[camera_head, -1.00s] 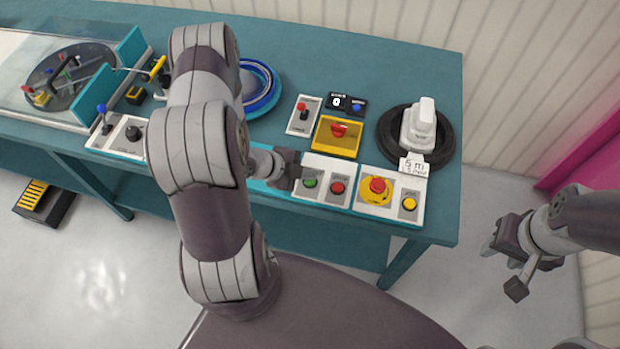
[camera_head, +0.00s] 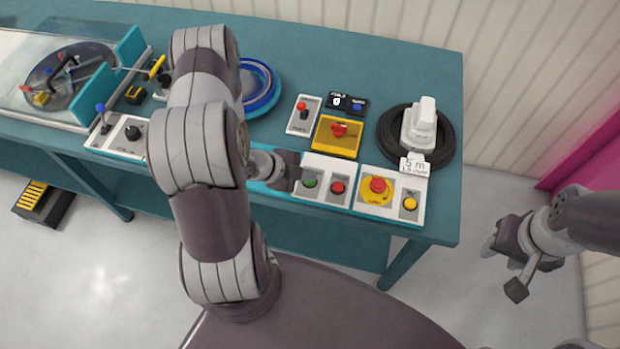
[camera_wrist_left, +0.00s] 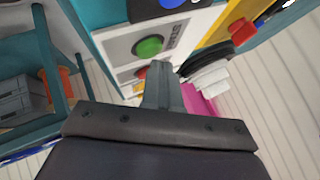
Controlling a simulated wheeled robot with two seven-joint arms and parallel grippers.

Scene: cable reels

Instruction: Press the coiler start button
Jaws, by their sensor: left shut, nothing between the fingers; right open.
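The green button (camera_head: 309,182) sits on a white and grey panel (camera_head: 325,164) beside a red button (camera_head: 337,187). My left gripper (camera_head: 292,172) is shut and empty, just left of the green button. In the left wrist view the green button (camera_wrist_left: 148,46) is fully visible just beyond the closed fingertips (camera_wrist_left: 163,72). Contact with it cannot be told. The red button (camera_wrist_left: 142,73) is partly hidden by the fingers there. The coiler's round disk (camera_head: 68,76) lies under a clear cover at the far left. My right gripper (camera_head: 505,262) is open and empty, off the bench to the right.
A yellow box with a red button (camera_head: 338,130) and a small display (camera_head: 346,103) stand behind the panel. A red and yellow stop button (camera_head: 377,186) and yellow button (camera_head: 409,204) are to the right. A black cable coil (camera_head: 440,140) lies at the bench's right end.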

